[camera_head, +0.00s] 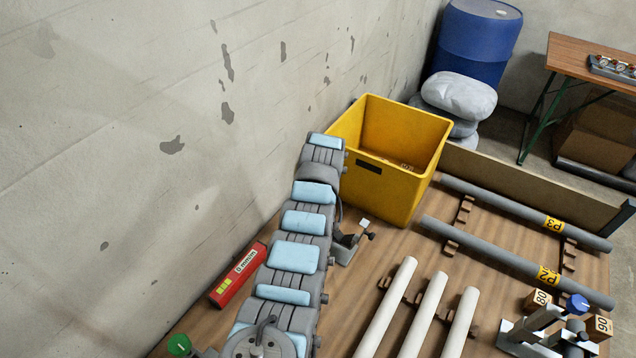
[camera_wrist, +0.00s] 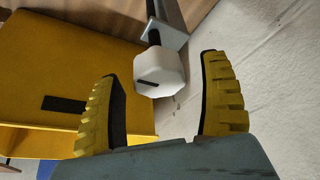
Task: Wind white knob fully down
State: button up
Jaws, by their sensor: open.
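The white knob (camera_wrist: 158,74) shows in the wrist view, a faceted cap with a dark bar mark on its face. It sits at the end of a dark screw (camera_wrist: 152,36) that passes a grey metal bracket (camera_wrist: 172,28). My gripper (camera_wrist: 161,66) is open, its yellow fingers with black pads to the left and right of the knob. Gaps show on both sides, and I see no contact. In the head view a small grey clamp (camera_head: 345,252) stands beside my arm; I cannot clearly make out the knob there. My gripper is hidden in that view.
A yellow bin (camera_head: 404,187) stands close by and also fills the left of the wrist view (camera_wrist: 45,75). White pipes (camera_head: 428,312), grey pipes (camera_head: 520,265) and a blue-knobbed clamp (camera_head: 577,303) are to the right.

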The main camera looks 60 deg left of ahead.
jog(key=v, duration=1.2)
dwell(0.3)
dwell(0.5)
